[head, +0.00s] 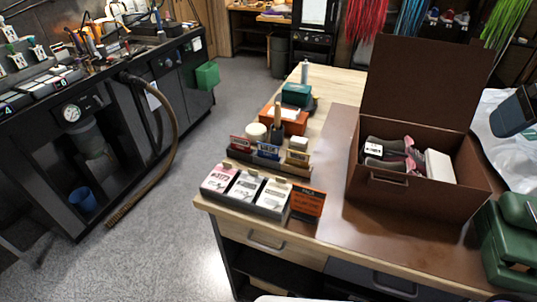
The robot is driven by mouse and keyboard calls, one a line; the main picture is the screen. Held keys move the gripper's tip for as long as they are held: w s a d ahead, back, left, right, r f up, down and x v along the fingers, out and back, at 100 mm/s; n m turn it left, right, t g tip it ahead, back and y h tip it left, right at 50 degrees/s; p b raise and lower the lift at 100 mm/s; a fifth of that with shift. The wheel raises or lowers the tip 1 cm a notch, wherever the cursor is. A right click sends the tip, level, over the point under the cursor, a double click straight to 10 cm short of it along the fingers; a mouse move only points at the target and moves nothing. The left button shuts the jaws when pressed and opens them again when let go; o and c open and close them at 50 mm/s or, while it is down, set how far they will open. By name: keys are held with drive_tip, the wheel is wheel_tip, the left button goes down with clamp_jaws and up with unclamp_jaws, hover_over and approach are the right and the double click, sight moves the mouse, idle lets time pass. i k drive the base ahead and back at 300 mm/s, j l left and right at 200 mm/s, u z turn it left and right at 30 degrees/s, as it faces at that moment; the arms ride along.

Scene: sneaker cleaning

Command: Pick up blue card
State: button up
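A small blue card (268,151) stands upright in a dark holder (266,163) near the left edge of the wooden-topped table. A red card (241,143) stands to its left and a yellowish card (297,158) to its right, in the same holder. My gripper is not in view, and nothing covers the front of the blue card.
In front of the holder stand pink and white packets (247,191) and an orange-black box (307,204). An open brown box (418,205) with shoes is to the right. A green case (510,245) sits at far right. Brown mat (335,180) is partly bare.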

sight(267, 151)
drive_tip(key=i+j+z, duration=0.1)
drive_tip(key=j+z, duration=0.25)
drive_tip(key=j, duration=0.45)
drive_tip(key=j+z, duration=0.35)
drive_tip(key=j, duration=0.5)
drive_tip(key=k+j+z, duration=0.15)
drive_tip(key=j+z, duration=0.2)
drive_tip(key=j, duration=0.45)
